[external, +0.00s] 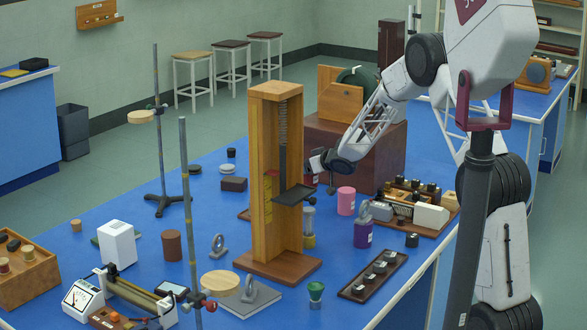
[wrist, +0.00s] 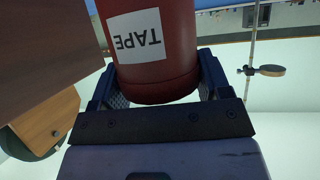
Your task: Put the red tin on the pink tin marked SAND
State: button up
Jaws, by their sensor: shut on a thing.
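The red tin (wrist: 152,45) fills the upper middle of the wrist view, with a white label reading TAPE upside down. My gripper (wrist: 160,92) is shut on it, one finger on each side. In the external view my gripper (external: 322,164) is held above the bench, just right of the tall wooden column, and the red tin (external: 312,179) is partly hidden. The pink tin (external: 346,198) stands upright on the blue bench, below and right of my gripper. Its marking is too small to read. Nothing stands on the pink tin.
The tall wooden column (external: 264,190) with a dark shelf stands left of my gripper. A purple tin (external: 363,235) with a grey thing above it stands near the pink tin. A red-brown box (external: 385,150) is behind. A tray of dark weights (external: 372,277) lies in front.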

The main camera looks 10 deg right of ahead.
jog(key=s+d+r+n+g+y, duration=0.3)
jog(key=s+d+n, duration=0.1)
jog(key=s+d, duration=1.1)
jog(key=s, duration=0.3)
jog(key=shift+r+n+g+y, duration=0.2)
jog(key=shift+n+g+y, duration=0.1)
jog(key=shift+n+g, duration=0.1)
send_over(347, 190)
jog(key=shift+f, duration=0.75)
jog(key=shift+f, duration=1.75)
jog(key=shift+f, duration=0.1)
